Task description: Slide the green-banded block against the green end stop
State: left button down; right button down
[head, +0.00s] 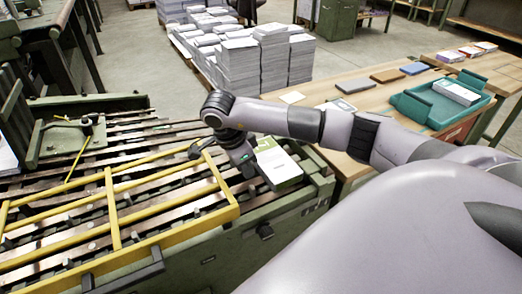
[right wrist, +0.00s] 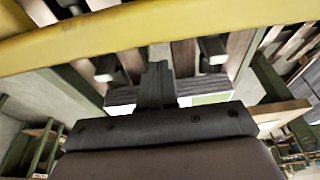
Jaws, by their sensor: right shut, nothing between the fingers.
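The green-banded block (head: 277,163), a white stack with a green band, lies at the right end of the slatted bed. My right gripper (head: 203,150) is low over the slats, left of the block; its hand is close beside the block, and contact cannot be told. In the right wrist view the fingers (right wrist: 157,84) are shut and empty, with a strip of white and green (right wrist: 205,100) partly hidden behind the hand. A green upright piece with a dark knob (head: 75,138) stands at the left of the bed; I cannot tell whether it is the green end stop. My left gripper is not in view.
A yellow frame (head: 112,205) spans the bed in front of the gripper and crosses the top of the right wrist view (right wrist: 150,42). A wooden table (head: 345,92) with a teal tray (head: 412,108) is at the right. Paper stacks (head: 240,65) stand behind.

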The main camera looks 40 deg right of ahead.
jog(key=shift+r, duration=0.15)
notch_tip(320, 180, up, 7)
jog(key=p, duration=0.5)
dwell(0.5)
